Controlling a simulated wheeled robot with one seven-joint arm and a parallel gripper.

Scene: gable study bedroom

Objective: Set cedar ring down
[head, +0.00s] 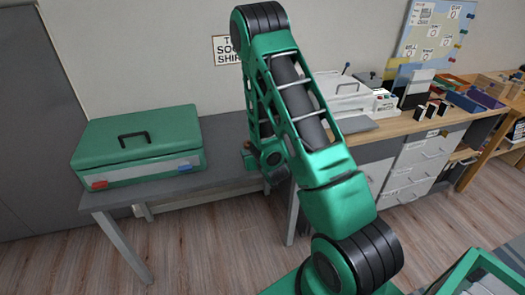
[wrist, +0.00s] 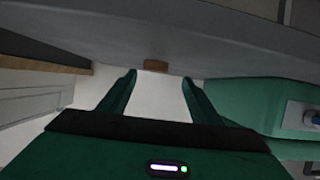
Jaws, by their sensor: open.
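A small reddish-brown piece (wrist: 156,65), possibly the cedar ring, shows in the wrist view against the grey table surface, just beyond my fingertips. Its shape is too small to tell as a ring. In the head view a small brown piece (head: 247,149) shows on the grey table (head: 222,180) beside my arm, partly hidden by it. My gripper (wrist: 158,77) is open, its two green fingers apart with nothing seen between them. The brown piece lines up with the gap between the fingers; I cannot tell whether they touch it.
A green case (head: 140,150) with a dark handle stands on the grey table, left of my arm; it is close at right in the wrist view (wrist: 245,105). A wooden desk with drawers (head: 415,165) and several items stands to the right.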

